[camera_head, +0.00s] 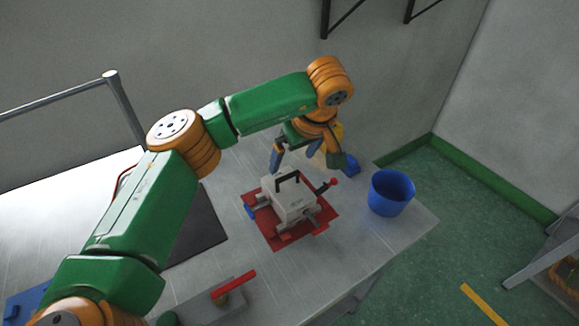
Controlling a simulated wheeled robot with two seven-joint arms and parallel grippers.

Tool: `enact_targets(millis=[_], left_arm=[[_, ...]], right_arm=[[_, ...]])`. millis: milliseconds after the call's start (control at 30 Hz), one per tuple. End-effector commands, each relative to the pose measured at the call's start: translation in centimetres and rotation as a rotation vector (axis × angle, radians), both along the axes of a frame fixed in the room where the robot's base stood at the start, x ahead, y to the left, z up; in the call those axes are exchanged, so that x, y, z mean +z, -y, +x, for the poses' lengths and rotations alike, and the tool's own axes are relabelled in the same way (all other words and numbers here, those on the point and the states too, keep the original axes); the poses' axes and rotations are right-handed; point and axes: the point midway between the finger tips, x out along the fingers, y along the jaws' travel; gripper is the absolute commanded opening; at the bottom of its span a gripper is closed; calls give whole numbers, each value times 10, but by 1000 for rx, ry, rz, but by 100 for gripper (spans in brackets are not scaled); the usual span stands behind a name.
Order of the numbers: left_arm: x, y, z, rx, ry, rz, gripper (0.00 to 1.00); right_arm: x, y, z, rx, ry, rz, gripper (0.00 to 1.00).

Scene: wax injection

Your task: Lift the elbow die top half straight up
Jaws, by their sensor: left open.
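The elbow die (291,203) is a pale grey block with a black handle (288,179) on its top. It stands on a red plate (277,244) on the table. The top half sits on the die body; the seam between the halves is too small to make out. My left gripper (312,163) is open and empty, above and behind the die in the picture, apart from the black handle. My right gripper is not in view.
A blue bucket (391,193) stands right of the die near the table's (361,246) right edge. A rod with a red knob (333,181) sticks out beside the die. A red-handled grey fixture (234,287) is at the front. A dark mat (203,228) lies to the left.

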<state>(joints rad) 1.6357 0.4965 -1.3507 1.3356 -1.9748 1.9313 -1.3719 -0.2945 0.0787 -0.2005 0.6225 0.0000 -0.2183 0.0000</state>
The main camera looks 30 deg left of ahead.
Motion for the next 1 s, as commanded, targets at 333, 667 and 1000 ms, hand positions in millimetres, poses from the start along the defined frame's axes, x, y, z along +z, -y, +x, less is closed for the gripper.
enact_targets(millis=[333, 667, 1000], left_arm=[[-54, -18, 7, 1, -6, -1, 100], [-65, -21, 9, -1, -2, -2, 89], [-64, -21, 9, 0, -1, -3, 0]], right_arm=[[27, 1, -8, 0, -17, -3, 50], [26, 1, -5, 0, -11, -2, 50], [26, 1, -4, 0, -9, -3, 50]])
